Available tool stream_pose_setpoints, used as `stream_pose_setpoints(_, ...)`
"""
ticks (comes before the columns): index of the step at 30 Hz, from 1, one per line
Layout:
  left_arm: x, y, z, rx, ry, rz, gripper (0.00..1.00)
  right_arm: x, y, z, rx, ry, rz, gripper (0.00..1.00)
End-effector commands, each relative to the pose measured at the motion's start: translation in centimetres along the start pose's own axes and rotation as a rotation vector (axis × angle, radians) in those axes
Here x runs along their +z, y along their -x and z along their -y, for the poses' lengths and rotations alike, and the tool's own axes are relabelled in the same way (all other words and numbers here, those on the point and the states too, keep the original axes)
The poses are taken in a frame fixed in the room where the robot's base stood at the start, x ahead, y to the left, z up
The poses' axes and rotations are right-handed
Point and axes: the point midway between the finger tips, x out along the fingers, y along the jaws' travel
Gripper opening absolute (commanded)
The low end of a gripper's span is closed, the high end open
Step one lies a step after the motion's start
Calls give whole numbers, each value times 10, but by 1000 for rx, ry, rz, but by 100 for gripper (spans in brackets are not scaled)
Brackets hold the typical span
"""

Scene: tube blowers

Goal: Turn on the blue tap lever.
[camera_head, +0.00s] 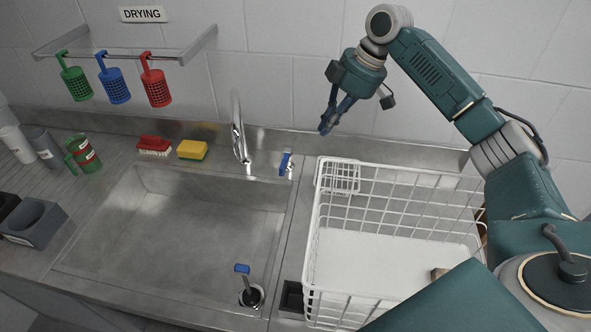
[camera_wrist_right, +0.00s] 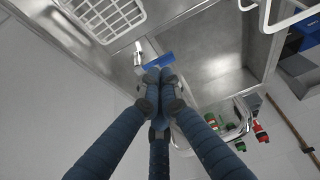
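The blue tap lever (camera_head: 284,163) sits on a small metal fitting at the sink's back edge, just right of the curved chrome tap (camera_head: 239,130). My right gripper (camera_head: 329,122) is up and to the right of the lever in the head view, with its fingers drawn together and nothing seen between them. In the right wrist view the blue lever (camera_wrist_right: 160,60) lies just beyond the closed fingertips (camera_wrist_right: 159,76); I cannot tell how large the gap is. My left gripper is not in view.
A white wire basket (camera_head: 312,235) stands right of the sink (camera_head: 170,230). A red brush (camera_head: 154,146) and yellow sponge (camera_head: 192,150) lie behind the sink. Another blue-topped handle (camera_head: 242,268) stands at the sink's front right. Several coloured holders hang from the drying rack (camera_head: 130,50).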

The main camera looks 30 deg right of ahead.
Motion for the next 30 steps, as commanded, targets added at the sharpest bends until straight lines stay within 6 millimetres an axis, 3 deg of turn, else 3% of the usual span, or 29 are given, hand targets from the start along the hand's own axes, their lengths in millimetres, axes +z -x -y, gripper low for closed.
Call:
stream_pose_setpoints(2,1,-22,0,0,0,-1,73,8,-22,0,-1,0,0,0)
stream_pose_setpoints(9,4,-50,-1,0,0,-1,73,18,-47,0,0,0,0,0)
stream_pose_setpoints(16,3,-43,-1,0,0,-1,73,18,-64,1,-4,0,2,0)
stream_pose_setpoints(28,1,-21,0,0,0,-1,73,18,-146,2,-5,-1,2,0)
stream_pose_setpoints(30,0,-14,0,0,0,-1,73,2,-147,1,-2,3,-3,0)
